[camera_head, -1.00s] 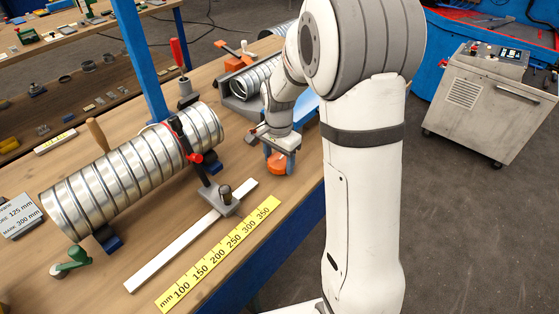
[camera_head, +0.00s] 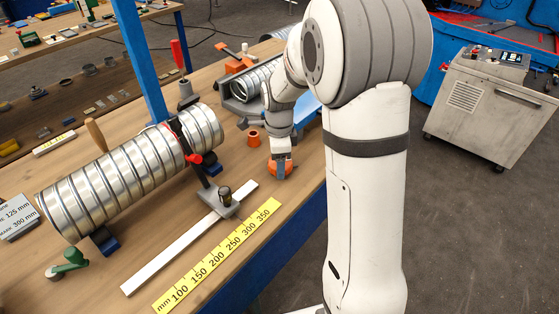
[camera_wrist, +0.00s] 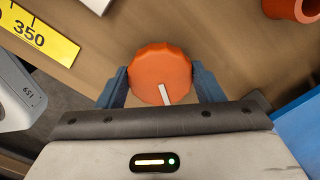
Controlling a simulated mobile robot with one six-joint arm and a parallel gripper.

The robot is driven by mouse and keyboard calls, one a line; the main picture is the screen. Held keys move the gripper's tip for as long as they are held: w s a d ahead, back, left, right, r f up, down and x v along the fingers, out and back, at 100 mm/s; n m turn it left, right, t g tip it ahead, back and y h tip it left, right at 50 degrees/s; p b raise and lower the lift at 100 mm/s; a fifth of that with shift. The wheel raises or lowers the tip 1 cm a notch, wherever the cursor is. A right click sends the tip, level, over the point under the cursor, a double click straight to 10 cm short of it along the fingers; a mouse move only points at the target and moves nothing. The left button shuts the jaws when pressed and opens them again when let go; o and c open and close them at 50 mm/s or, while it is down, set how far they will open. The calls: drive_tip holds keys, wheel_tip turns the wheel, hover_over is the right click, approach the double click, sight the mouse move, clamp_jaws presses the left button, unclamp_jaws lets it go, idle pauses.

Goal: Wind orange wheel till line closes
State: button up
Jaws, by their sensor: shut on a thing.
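The orange wheel (camera_wrist: 160,70) is a scalloped knob seen from above in the wrist view. A white mark (camera_wrist: 165,94) runs from near its middle to its lower edge, pointing almost straight down. My gripper (camera_wrist: 161,82) is shut on the wheel, one blue-grey jaw on each side. In the head view the wheel (camera_head: 282,170) shows at the table's right edge under my gripper (camera_head: 281,159). What lies under the wheel is hidden.
An orange ring (camera_head: 253,138) stands just beyond the wheel. The spiral duct (camera_head: 125,178) lies left, with a red-handled clamp (camera_head: 194,158). A yellow scale (camera_head: 220,256) lies at the front edge. A second duct (camera_head: 246,80) lies behind.

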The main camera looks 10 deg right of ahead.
idle(0.4)
drive_tip(key=shift+w, duration=0.1)
drive_tip(key=o, duration=1)
drive_tip(key=shift+c, duration=0.2)
drive_tip(key=shift+r, duration=0.1)
wheel_tip(320, 180, up, 8)
drive_tip(key=shift+f, duration=0.2)
